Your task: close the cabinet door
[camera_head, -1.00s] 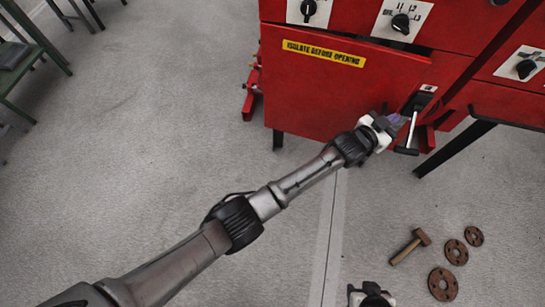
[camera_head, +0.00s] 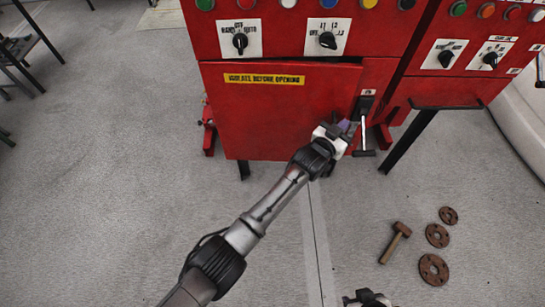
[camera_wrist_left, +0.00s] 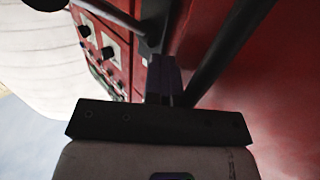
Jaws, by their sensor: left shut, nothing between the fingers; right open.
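The red cabinet door (camera_head: 275,120) carries a yellow "isolate before opening" label and looks slightly ajar, its right edge standing a little proud of the frame. A black and silver latch handle (camera_head: 364,132) sits at its right edge. My left gripper (camera_head: 349,127) is shut and empty, just left of the handle and close to the door's right edge; I cannot tell if it touches. In the left wrist view, its purple fingertips (camera_wrist_left: 164,75) are together beside dark bars, with red surface at right. My right gripper (camera_head: 367,298) is open, partly cut off at the bottom edge.
Black selector knobs (camera_head: 240,41) and coloured buttons line the red panel above. A black stand leg (camera_head: 408,140) is right of the door. A hammer (camera_head: 396,242) and rusty flanges (camera_head: 433,269) lie on the floor at right.

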